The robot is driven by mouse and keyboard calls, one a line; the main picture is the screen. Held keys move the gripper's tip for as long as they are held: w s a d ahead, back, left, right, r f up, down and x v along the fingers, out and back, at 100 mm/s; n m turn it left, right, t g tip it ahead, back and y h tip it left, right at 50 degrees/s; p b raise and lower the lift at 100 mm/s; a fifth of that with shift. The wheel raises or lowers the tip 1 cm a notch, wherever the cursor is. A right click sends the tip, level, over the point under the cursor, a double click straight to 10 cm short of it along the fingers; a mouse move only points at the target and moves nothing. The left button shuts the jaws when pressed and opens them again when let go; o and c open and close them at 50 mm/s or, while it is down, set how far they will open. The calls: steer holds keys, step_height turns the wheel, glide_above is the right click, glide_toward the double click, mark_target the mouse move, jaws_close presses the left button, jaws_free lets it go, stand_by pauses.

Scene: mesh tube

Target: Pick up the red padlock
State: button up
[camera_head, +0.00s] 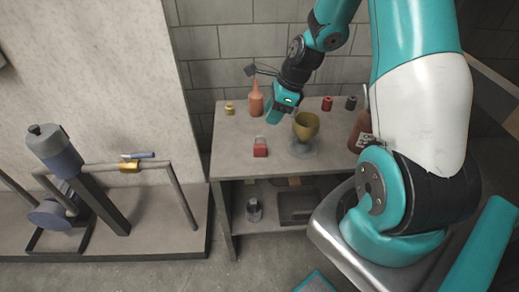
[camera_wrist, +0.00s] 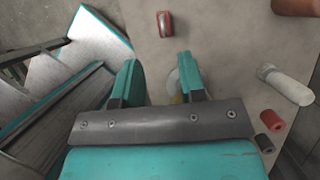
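The red padlock (camera_head: 260,150) stands on the tabletop near its front left edge in the head view. In the wrist view the red padlock (camera_wrist: 165,26) is near the top centre, beyond the fingertips. My gripper (camera_head: 273,116) is above the table, behind the padlock and left of the gold goblet in the head view, not touching the padlock. In the wrist view my gripper (camera_wrist: 157,68) is open, its two teal fingers apart with nothing held between them. A pale and yellowish object behind the right finger is mostly hidden.
The table (camera_head: 230,150) also holds a gold goblet (camera_head: 306,128), an orange bottle (camera_head: 256,102), a gold padlock (camera_head: 229,109), a small red cylinder (camera_head: 327,104), a dark cylinder (camera_head: 351,103) and a brown bottle (camera_head: 360,133). The tabletop around the red padlock is clear.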

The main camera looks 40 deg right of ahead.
mark_target(260, 136)
steer(key=x, duration=0.9)
steer(key=shift+d+f, duration=0.2)
steer(key=shift+w, duration=0.1)
jaws_close()
